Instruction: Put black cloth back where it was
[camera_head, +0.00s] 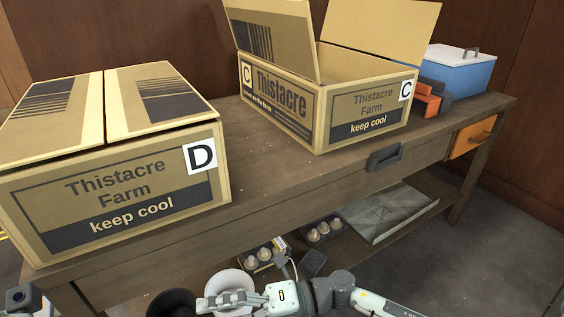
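I cannot pick out a black cloth with certainty. A small dark item (313,263) lies below the table edge beside the mushroom trays; I cannot tell whether it is cloth. A grey, flat, folded-looking sheet (390,213) lies on the lower shelf. My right gripper (212,302) is low in front of the table, over a white bowl (232,278), with its fingers pointing left. No held object is visible, and the finger gap is unclear. Part of my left arm shows at the bottom left corner; its fingers are out of view.
A closed carton D (120,205) stands at the table's left. An open carton C (335,118) stands at the back. A blue cooler (458,75) and orange items (426,104) are at the right. Mushroom trays (323,239) and a black bowl (170,303) sit low. The tabletop (255,165) between cartons is clear.

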